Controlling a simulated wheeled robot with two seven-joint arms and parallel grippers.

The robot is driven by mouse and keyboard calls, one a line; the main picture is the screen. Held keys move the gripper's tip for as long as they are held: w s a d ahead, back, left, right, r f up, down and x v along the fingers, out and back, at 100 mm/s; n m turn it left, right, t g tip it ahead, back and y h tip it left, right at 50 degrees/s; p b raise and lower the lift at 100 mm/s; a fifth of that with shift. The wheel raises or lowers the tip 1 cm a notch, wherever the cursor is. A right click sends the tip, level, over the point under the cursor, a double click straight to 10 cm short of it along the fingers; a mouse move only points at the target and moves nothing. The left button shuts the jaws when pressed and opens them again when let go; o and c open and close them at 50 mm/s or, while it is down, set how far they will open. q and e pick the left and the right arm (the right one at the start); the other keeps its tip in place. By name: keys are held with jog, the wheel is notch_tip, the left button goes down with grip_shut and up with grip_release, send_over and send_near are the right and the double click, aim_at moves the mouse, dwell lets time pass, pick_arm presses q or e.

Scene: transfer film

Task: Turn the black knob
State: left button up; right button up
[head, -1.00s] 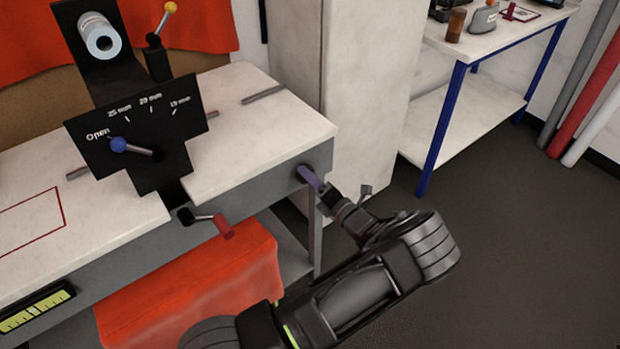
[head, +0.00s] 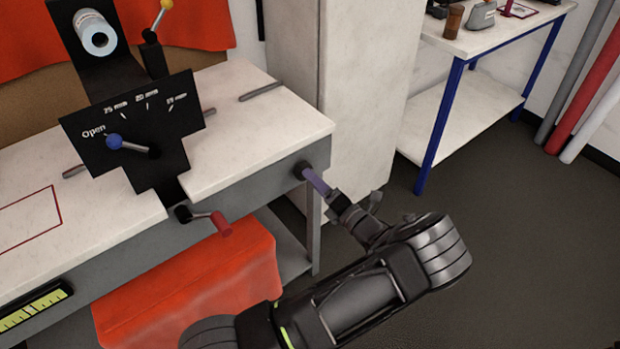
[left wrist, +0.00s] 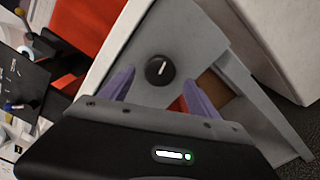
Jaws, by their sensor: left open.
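The black knob (left wrist: 160,70), round with a white pointer line, sits on the grey end face of the workbench in the left wrist view. In the head view the knob (head: 299,170) is a small dark spot near the bench corner, partly behind my fingers. My left gripper (left wrist: 158,78) has its two purple fingers apart, one on each side of the knob in the picture, with nothing between them. In the head view my left gripper (head: 316,181) points at the knob from the lower right. I cannot tell whether the fingertips touch it. My right gripper is not in view.
The white-topped workbench (head: 255,130) carries a black panel with a blue-tipped lever (head: 114,142). A red-handled crank (head: 221,223) juts from its front. A red cloth-like block (head: 190,285) lies below.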

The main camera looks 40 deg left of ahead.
pick_arm(q)
jog(key=v, duration=0.4)
dwell(0.4)
